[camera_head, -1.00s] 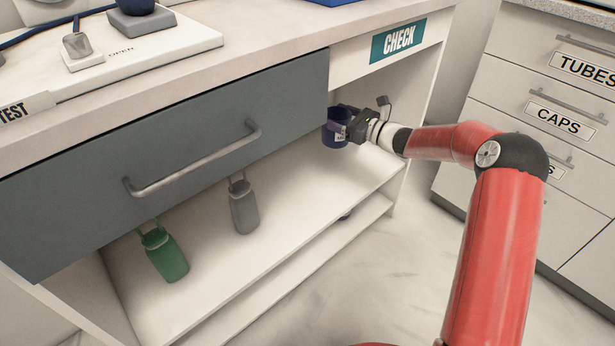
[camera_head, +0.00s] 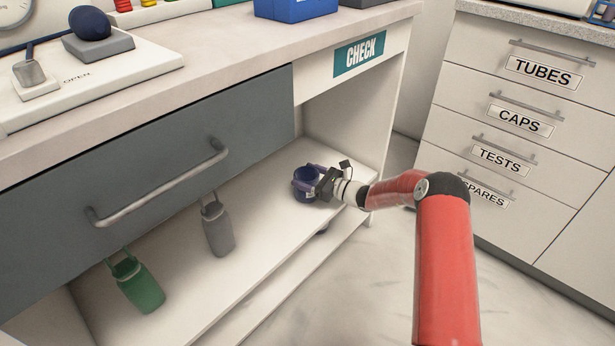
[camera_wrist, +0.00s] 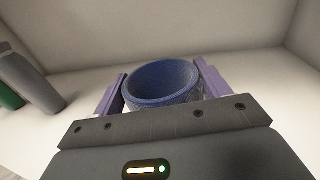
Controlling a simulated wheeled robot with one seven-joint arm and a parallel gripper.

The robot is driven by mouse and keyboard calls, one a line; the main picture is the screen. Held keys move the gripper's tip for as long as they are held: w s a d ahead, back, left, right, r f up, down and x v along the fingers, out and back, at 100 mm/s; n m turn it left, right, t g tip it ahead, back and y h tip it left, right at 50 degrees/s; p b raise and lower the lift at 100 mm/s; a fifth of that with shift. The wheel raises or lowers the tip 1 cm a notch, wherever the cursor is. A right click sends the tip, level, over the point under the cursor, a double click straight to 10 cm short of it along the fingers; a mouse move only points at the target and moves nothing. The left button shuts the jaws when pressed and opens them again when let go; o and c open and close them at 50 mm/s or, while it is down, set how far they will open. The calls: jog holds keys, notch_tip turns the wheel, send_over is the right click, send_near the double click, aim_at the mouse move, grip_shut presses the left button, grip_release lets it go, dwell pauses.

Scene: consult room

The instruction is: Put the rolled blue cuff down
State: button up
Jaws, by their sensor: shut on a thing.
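The rolled blue cuff (camera_head: 304,186) is a dark blue ring-shaped roll at the right part of the white shelf under the counter. My gripper (camera_head: 315,178) reaches in from the right and is shut on it. In the wrist view the cuff (camera_wrist: 162,84) sits upright between the two purple fingers, its hollow top facing up. Its underside is hidden by my gripper in the wrist view. In the head view it is at or just above the shelf; I cannot tell whether it touches.
On the shelf (camera_head: 262,226) to the left stand a grey bottle-like item (camera_head: 218,232) and a green one (camera_head: 138,285). A grey drawer (camera_head: 150,165) with a bar handle is above them. A labelled drawer cabinet (camera_head: 510,130) stands at the right. Shelf around the cuff is clear.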

jog(key=o, duration=0.6)
jog(key=shift+f, duration=0.15)
jog(key=o, duration=0.5)
